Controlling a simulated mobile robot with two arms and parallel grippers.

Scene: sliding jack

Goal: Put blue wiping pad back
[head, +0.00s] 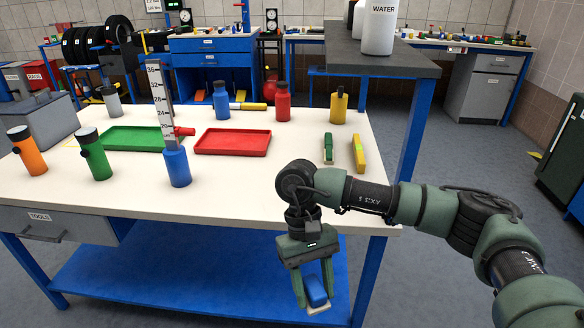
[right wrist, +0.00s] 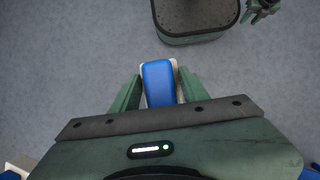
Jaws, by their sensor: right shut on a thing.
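The blue wiping pad (head: 316,291) has a blue top and a pale underside. My right gripper (head: 314,296) is shut on it and holds it in the air in front of the table's front right edge. In the right wrist view the blue pad (right wrist: 158,84) sits between the two green fingers of my right gripper (right wrist: 158,90), above the grey floor. A green pad (head: 328,148) and a yellow pad (head: 358,153) lie side by side on the table's right part. A dark part at the top right of the wrist view may be my left gripper (right wrist: 262,8); it is cut off.
The white table (head: 250,200) holds a red tray (head: 232,142), a green tray (head: 135,139), several bottles and an upright ruler (head: 161,100) by a blue bottle (head: 176,165). A raised dark shelf (head: 380,62) stands behind right. The front middle of the tabletop is clear.

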